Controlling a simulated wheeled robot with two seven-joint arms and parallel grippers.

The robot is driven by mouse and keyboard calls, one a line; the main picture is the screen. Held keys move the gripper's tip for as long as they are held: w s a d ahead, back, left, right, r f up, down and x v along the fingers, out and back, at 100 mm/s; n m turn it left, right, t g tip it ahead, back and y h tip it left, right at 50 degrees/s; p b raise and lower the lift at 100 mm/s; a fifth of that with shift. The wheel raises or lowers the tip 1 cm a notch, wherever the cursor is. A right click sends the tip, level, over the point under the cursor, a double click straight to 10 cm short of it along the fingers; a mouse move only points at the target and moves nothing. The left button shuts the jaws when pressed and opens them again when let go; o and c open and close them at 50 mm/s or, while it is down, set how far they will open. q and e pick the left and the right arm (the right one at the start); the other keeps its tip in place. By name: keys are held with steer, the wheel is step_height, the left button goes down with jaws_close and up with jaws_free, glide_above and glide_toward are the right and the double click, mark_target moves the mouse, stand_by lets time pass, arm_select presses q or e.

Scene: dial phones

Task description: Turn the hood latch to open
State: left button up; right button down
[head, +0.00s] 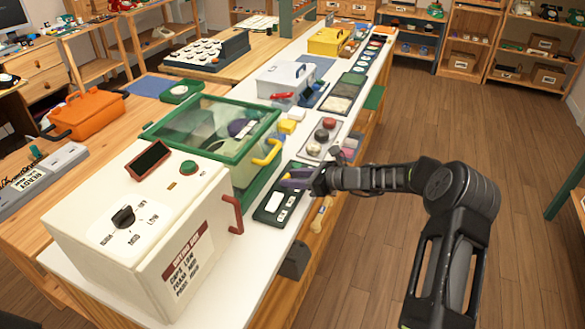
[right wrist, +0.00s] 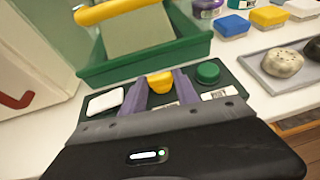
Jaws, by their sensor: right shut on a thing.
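The hood (head: 216,130) is a green-framed box with a clear top and a yellow handle (head: 268,153) on its front. A dark green panel (head: 270,211) lies in front of it on the white bench top. In the right wrist view, a small yellow latch knob (right wrist: 161,84) stands on this panel between a white tile (right wrist: 104,102) and a green round button (right wrist: 208,73). My right gripper (head: 292,180) is shut on the yellow knob, its purple fingers at either side. The fingers partly hide the knob. My left gripper is out of view.
A white dial box (head: 145,225) with a red handle (head: 233,214) stands left of the panel. A grey tray (head: 321,139) with round lumps lies beyond it. Small coloured blocks sit beside the hood. The floor right of the bench is clear.

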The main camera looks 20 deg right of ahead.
steer(key=shift+w+n+g+y, duration=0.1)
steer(key=shift+n+g+y, duration=0.3)
steer(key=shift+n+y, duration=0.2)
steer(key=shift+d, duration=0.1)
steer(key=c, duration=0.9)
jaws_free()
steer(key=shift+b+v, duration=0.6)
steer(key=shift+v, duration=3.35)
